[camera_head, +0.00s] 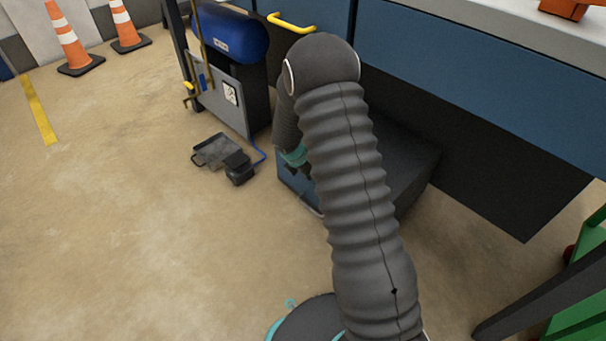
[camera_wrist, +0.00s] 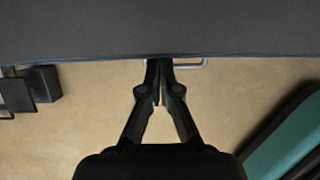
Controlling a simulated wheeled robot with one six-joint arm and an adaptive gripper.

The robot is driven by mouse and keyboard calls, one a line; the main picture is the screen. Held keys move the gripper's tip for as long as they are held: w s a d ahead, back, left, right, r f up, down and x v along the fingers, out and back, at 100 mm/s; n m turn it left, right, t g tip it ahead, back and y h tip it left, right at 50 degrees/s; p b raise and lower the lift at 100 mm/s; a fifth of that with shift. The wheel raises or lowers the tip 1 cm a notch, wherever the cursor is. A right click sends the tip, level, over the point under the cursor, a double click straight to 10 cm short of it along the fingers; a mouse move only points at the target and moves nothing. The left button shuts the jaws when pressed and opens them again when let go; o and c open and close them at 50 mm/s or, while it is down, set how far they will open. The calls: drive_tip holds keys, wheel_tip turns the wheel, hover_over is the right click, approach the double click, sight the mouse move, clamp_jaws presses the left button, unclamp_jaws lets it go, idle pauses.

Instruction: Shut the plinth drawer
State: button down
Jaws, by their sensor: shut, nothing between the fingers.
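The plinth drawer (camera_head: 405,165) stands pulled out low under the blue cabinet, with a dark body and a blue front (camera_head: 293,187). My arm hides part of it. In the wrist view its dark grey surface (camera_wrist: 160,30) fills the top, edged in blue, with a pale metal handle (camera_wrist: 197,64) jutting from the front. My gripper (camera_head: 306,174) points down at the drawer's front. In the wrist view the fingers of my gripper (camera_wrist: 160,66) are shut with nothing between them, tips at the front edge beside the handle. I cannot tell whether they touch it.
A dustpan-like grey tray (camera_head: 216,152) and a small black block (camera_head: 239,168) lie on the floor left of the drawer. A blue tank unit (camera_head: 232,36) stands behind them. Orange cones (camera_head: 68,42) stand at the far left. The floor (camera_head: 150,220) in front is clear.

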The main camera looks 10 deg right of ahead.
drive_tip(key=shift+w+d+r, duration=0.1)
drive_tip(key=shift+w+d, duration=0.05)
drive_tip(key=shift+d, duration=0.1)
drive_tip(key=s+a+r+p, duration=0.2)
drive_tip(key=s+a+r, duration=0.2)
drive_tip(key=a+r, duration=0.3)
wheel_tip(320, 180, up, 2)
drive_tip(key=shift+s+r, duration=0.1)
drive_tip(key=shift+s, duration=0.05)
